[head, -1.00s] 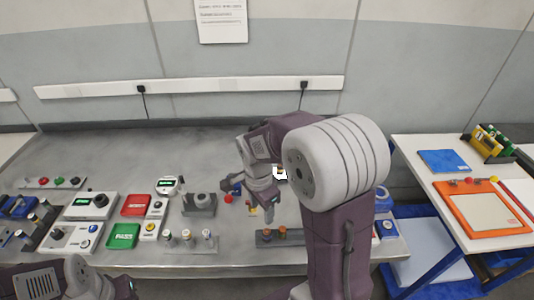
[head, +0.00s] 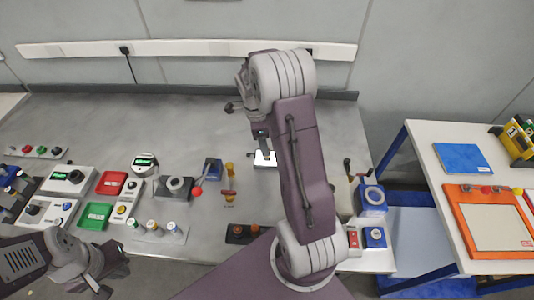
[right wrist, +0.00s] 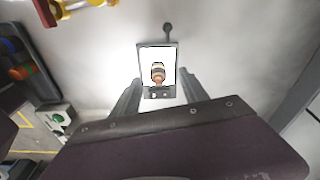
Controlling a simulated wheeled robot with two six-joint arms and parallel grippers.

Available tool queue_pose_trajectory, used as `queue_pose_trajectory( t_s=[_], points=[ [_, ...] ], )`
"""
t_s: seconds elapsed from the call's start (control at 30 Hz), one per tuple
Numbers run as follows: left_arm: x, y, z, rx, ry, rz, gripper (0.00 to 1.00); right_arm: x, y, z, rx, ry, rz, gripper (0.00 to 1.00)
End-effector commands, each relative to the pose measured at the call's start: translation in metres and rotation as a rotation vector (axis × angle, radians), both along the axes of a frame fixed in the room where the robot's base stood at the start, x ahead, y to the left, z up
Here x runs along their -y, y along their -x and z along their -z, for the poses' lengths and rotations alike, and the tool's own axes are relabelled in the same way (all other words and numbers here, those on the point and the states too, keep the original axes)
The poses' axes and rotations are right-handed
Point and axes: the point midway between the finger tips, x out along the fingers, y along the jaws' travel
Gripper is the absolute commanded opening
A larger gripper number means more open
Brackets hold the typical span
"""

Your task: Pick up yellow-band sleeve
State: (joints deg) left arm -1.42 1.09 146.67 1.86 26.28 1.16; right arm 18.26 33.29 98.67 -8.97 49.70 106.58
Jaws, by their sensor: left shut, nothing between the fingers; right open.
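A small sleeve-like piece (right wrist: 158,73) with a dark and pale top and an orange-brown lower part shows against a bright white panel in the right wrist view. I cannot tell whether its band is yellow. My right gripper (right wrist: 156,96) is open, its fingers to either side below this piece, with nothing clearly held. In the head view it hangs by the bright panel (head: 265,158), partly hidden by my arm. Several small banded pieces, one with a yellowish band (head: 152,226), stand on a grey base at front left. My left gripper (head: 108,281) is shut and empty at lower left.
A dark block with coloured pegs (head: 242,233) lies at the bench's front edge. A red-knobbed lever (head: 198,190) and a yellow piece (head: 229,185) stand left of my right arm. Control boxes crowd the left; the back of the bench (head: 200,115) is clear.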

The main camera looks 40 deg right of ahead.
Motion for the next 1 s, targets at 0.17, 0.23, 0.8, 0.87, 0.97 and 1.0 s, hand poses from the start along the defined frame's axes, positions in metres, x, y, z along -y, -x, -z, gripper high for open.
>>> queue_pose_trajectory(
  t_s=[0.17, 0.23, 0.8, 0.87, 0.97, 1.0],
  points=[
    [0.0, 0.0, -0.001, 0.0, 0.0, 0.0, 0.0, 0.005, 0.004, 0.016, -0.005, -0.002, 0.001, 0.52],
    [0.0, 0.0, -0.003, 0.0, 0.0, 0.0, 0.0, 0.009, 0.007, 0.029, -0.004, -0.002, 0.001, 0.52],
    [0.0, 0.0, -0.002, 0.0, 0.0, 0.0, 0.0, 0.012, 0.007, 0.05, 0.0, -0.001, -0.001, 0.02],
    [0.0, 0.0, -0.002, 0.0, 0.0, 0.0, 0.0, 0.012, 0.007, 0.05, 0.001, 0.0, -0.001, 0.0],
    [0.0, 0.0, -0.002, 0.0, 0.0, 0.0, 0.0, 0.011, 0.007, 0.05, 0.001, 0.0, -0.001, 0.0],
    [0.0, 0.0, -0.002, 0.0, 0.0, 0.0, 0.0, 0.011, 0.007, 0.05, 0.001, 0.0, -0.001, 0.0]
  ],
)
